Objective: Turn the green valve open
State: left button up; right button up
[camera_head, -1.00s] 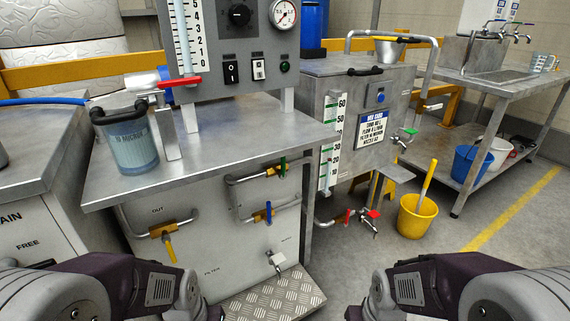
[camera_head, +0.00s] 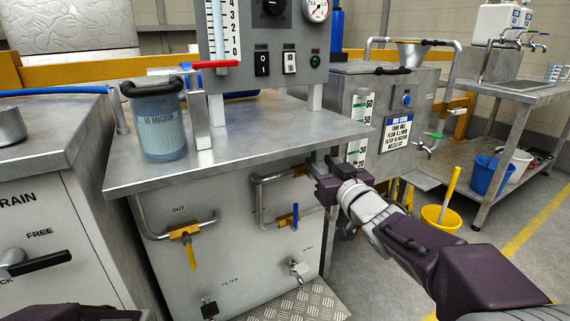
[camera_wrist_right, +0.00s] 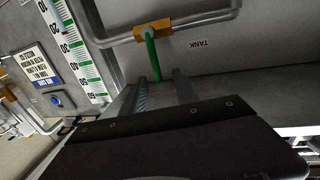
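The green valve, on the pipe at the front of the steel cabinet, has an orange body (camera_head: 300,171); my right gripper mostly hides its handle in the head view. In the right wrist view its green handle (camera_wrist_right: 153,56) hangs from the orange body (camera_wrist_right: 152,29) beside the word TANK. My right gripper (camera_head: 322,163) is at the valve, under the tabletop edge. In the wrist view its two fingers (camera_wrist_right: 161,82) are apart, with the end of the handle near the gap between their tips. Contact cannot be told. My left gripper is out of view.
A blue-handled valve (camera_head: 295,216) and a yellow-handled valve (camera_head: 190,250) are on the same cabinet front. The steel tabletop (camera_head: 250,140) overhangs them. A tank with a level scale (camera_head: 361,125) and a yellow bucket (camera_head: 436,218) stand to the right.

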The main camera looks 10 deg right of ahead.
aim_at(315, 156)
jog(key=w+b, duration=0.1)
jog(key=w, duration=0.1)
jog(key=w+b, duration=0.1)
jog(key=w, duration=0.2)
jog(key=w+b, duration=0.1)
jog(key=w, duration=0.1)
jog(key=shift+w+a+f, duration=0.25)
jog(key=shift+w+a, duration=0.05)
jog(key=shift+w+a+r+b, duration=0.15)
jog(key=shift+w+b, duration=0.15)
jog(key=shift+w, duration=0.35)
jog(key=shift+c, duration=0.4)
grip_shut()
